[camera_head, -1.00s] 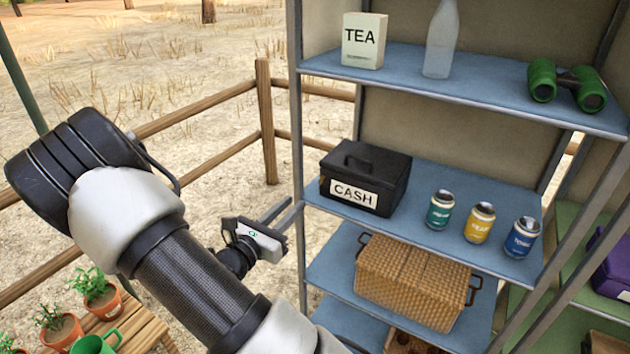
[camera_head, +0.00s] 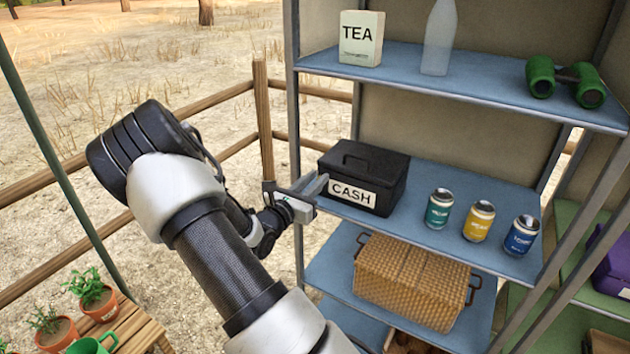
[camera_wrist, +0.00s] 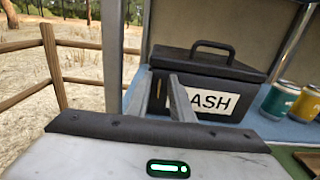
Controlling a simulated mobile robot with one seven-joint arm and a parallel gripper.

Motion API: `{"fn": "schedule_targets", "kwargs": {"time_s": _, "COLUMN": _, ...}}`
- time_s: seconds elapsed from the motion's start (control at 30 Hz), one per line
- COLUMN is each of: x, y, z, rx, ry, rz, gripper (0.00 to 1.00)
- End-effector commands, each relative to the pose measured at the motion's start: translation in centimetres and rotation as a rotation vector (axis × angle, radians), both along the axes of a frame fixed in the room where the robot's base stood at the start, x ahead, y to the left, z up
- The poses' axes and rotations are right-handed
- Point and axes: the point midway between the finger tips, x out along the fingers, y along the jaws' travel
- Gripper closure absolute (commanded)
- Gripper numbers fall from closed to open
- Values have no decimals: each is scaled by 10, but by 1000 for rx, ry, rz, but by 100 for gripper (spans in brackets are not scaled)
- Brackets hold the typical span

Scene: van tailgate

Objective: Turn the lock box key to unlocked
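The lock box is a black box with a lid handle and a white CASH label (camera_head: 362,163); it sits at the left end of the blue middle shelf. In the wrist view the box (camera_wrist: 240,74) is straight ahead. My gripper (camera_head: 296,183) is open and empty at the box's left front corner, its right finger overlapping the label's left edge. In the wrist view its fingers (camera_wrist: 159,88) frame the left part of the box front. A tiny yellowish sliver shows between them; I cannot tell if it is the key or how it is turned.
Teal, yellow and blue cans (camera_head: 478,221) stand right of the box. A wicker basket (camera_head: 412,284) is on the shelf below. The upper shelf (camera_head: 490,90) holds a tea box, a bottle and green binoculars. A shelf post (camera_head: 293,120) rises close beside my gripper.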

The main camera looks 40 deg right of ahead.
Motion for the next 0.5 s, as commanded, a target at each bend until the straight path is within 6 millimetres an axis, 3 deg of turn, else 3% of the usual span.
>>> {"fn": "schedule_targets", "kwargs": {"time_s": 0.07, "x": 0, "y": 0, "z": 0, "rx": 0, "ry": 0, "rz": 0, "gripper": 83}}
{"fn": "schedule_targets", "kwargs": {"time_s": 0.17, "x": 0, "y": 0, "z": 0, "rx": 0, "ry": 0, "rz": 0, "gripper": 100}}
{"fn": "schedule_targets", "kwargs": {"time_s": 0.5, "x": 0, "y": 1, "z": 1, "rx": -5, "ry": 12, "rz": 0, "gripper": 100}}
